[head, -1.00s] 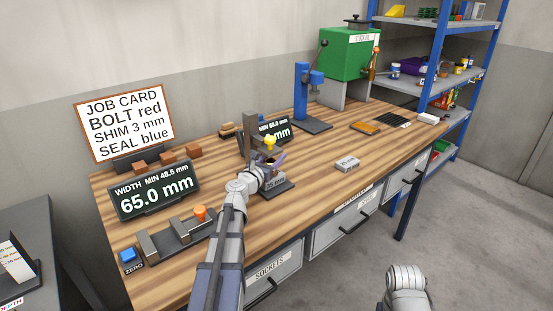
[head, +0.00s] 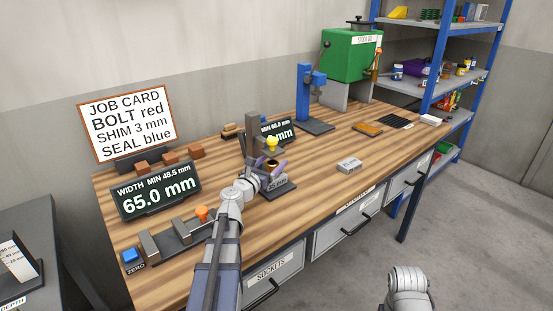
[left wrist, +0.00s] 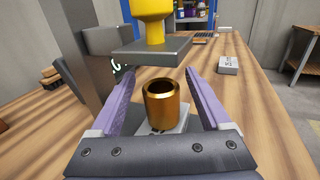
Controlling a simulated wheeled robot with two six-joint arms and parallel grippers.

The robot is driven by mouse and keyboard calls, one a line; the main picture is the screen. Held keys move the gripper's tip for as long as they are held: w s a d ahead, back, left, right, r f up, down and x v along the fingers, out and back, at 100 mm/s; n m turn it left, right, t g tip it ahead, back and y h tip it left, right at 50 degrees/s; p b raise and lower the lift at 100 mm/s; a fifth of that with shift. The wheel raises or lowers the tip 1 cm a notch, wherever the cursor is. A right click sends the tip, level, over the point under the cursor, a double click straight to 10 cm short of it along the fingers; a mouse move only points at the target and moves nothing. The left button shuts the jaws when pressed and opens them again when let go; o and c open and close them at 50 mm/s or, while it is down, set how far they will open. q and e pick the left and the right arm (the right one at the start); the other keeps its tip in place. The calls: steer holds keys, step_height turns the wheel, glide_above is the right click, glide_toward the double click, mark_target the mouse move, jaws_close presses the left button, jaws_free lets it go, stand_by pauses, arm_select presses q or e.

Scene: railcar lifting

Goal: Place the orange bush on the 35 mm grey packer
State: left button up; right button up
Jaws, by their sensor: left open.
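The orange bush (left wrist: 161,104), a shiny copper-orange hollow cylinder, stands upright in the left wrist view. It rests on a light grey block, the packer (left wrist: 181,127), mostly hidden under it. My left gripper (head: 268,167) is open, its purple fingers on either side of the bush with gaps visible. In the head view, the bush (head: 271,162) shows small between the fingers, above the packer (head: 278,182), whose label is too small to read surely. The packer sits on the dark base of a height gauge. My right gripper is out of view.
The gauge's grey upper plate with a yellow knob (left wrist: 153,22) hangs just beyond and above the bush; its upright post (left wrist: 62,40) stands at left. Another grey packer (head: 348,165) lies to the right on clear bench. A width gauge (head: 175,241) stands front left.

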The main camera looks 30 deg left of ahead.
arm_select(q)
steer(key=s, duration=0.8)
steer(key=shift+s, duration=0.35)
steer(key=shift+d, duration=0.1)
